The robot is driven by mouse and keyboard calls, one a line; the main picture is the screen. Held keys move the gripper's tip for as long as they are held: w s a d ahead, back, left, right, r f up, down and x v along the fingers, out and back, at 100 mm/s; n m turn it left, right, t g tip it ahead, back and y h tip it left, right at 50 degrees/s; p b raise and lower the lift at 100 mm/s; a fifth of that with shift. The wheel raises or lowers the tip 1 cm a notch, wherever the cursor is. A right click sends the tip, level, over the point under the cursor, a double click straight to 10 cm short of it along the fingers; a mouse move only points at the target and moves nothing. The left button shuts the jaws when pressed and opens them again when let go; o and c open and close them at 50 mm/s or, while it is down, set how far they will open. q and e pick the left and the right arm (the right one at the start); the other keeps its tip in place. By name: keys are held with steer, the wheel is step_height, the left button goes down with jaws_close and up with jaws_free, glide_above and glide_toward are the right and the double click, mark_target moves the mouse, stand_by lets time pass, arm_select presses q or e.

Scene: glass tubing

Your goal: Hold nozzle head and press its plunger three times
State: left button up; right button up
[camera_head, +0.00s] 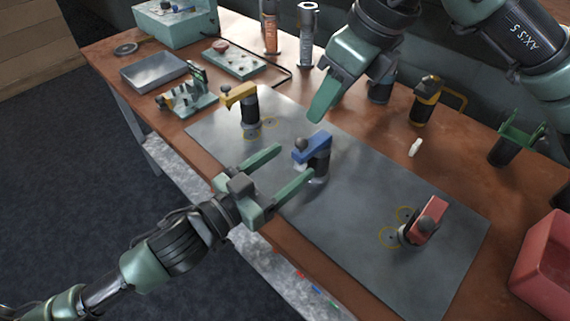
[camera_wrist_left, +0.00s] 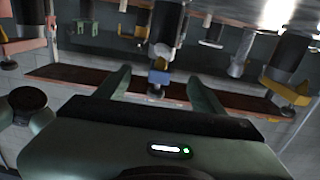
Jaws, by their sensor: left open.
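A blue nozzle head (camera_head: 313,146) with a round dark knob on top sits on a dark cylindrical body, upright on the grey mat (camera_head: 350,200). My left gripper (camera_head: 293,164) is open, its two fingers pointing toward the blue nozzle unit with clear space between them. In the left wrist view the blue head (camera_wrist_left: 158,77) shows between and beyond the open fingers (camera_wrist_left: 163,88); no contact is visible. My right gripper (camera_head: 325,98) hangs above and behind the blue head, angled downward. Only one finger surface shows clearly, so its opening cannot be told.
A yellow-headed unit (camera_head: 240,95) stands left on the mat and a red-headed unit (camera_head: 428,220) right, both beside yellow circles. A small white piece (camera_head: 414,148), a yellow-black unit (camera_head: 425,100) and a green bracket (camera_head: 510,145) are behind. A red bin (camera_head: 545,265) is at right.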

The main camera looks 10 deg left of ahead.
mark_target(313, 146)
arm_select(q)
steer(key=shift+x, duration=3.85)
jaws_close()
arm_select(e)
steer(key=shift+a, duration=0.2)
jaws_close()
arm_select(q)
steer(key=shift+d, duration=0.1)
arm_select(e)
steer(key=shift+w+a+f+m+g+h, duration=0.3)
steer(key=shift+a+f+h, duration=0.3)
steer(key=shift+f, duration=0.5)
steer(key=shift+w+a+f+m+g+h, duration=0.3)
steer(key=shift+a+f+h, duration=0.25)
steer(key=shift+f, duration=0.6)
steer(key=shift+w+a+f+m+g+h, duration=0.2)
steer(key=shift+w+a+f+g+h, duration=0.3)
steer(key=shift+f, duration=0.6)
